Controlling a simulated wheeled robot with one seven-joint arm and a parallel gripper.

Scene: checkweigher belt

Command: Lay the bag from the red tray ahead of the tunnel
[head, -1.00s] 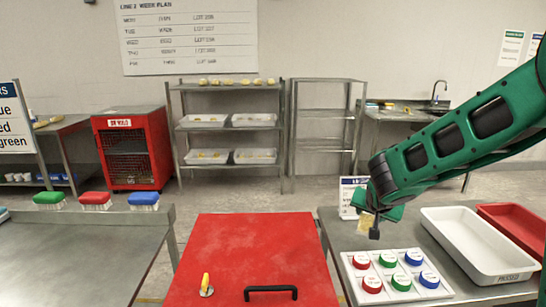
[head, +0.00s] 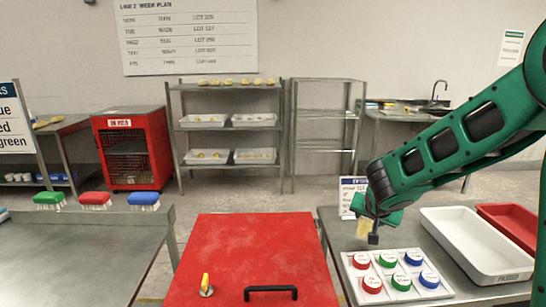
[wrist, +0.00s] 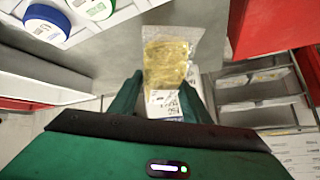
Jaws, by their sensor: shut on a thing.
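My gripper (head: 370,232) is shut on a clear bag with yellow contents (wrist: 168,62). The bag hangs between the two fingers in the wrist view and shows as a small pale yellow patch beside the fingers in the head view (head: 363,228). It is held above the back left part of the right-hand table. The red tray (head: 512,228) is at the far right, behind a white tray, and its inside is mostly hidden. A large red cover (head: 250,245) with a black handle stands front centre; I cannot tell whether it is the tunnel.
A white tray (head: 470,238) marked PASSED lies on the right table. A panel (head: 432,289) with red, green and blue round buttons is just in front of my gripper. A small sign (head: 348,190) stands behind it. Several brushes (head: 96,200) line the left table's back edge.

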